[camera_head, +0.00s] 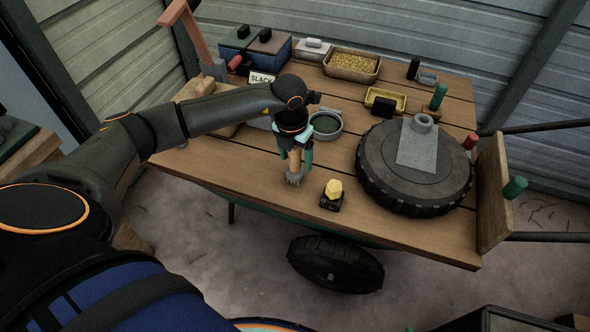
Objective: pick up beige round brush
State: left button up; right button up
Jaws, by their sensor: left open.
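The beige round brush (294,164) stands upright near the front edge of the wooden tabletop, with a beige handle and what look like grey bristles at its foot. My left gripper (295,158) is directly above it, pointing down. Its teal fingers are open, one on each side of the handle. The top of the handle is hidden by the gripper, and I cannot tell whether the fingers touch it. My right gripper is not in view.
A small black item with a yellow top (334,190) stands close by on the right. A round tin (326,124) is behind the gripper. A large tyre (415,170) lies flat on the right. Trays and boxes line the back. The tabletop's front left is clear.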

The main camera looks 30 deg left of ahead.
pick_arm(q)
jog(key=shift+f, duration=0.15)
grip_shut()
dwell(0.5)
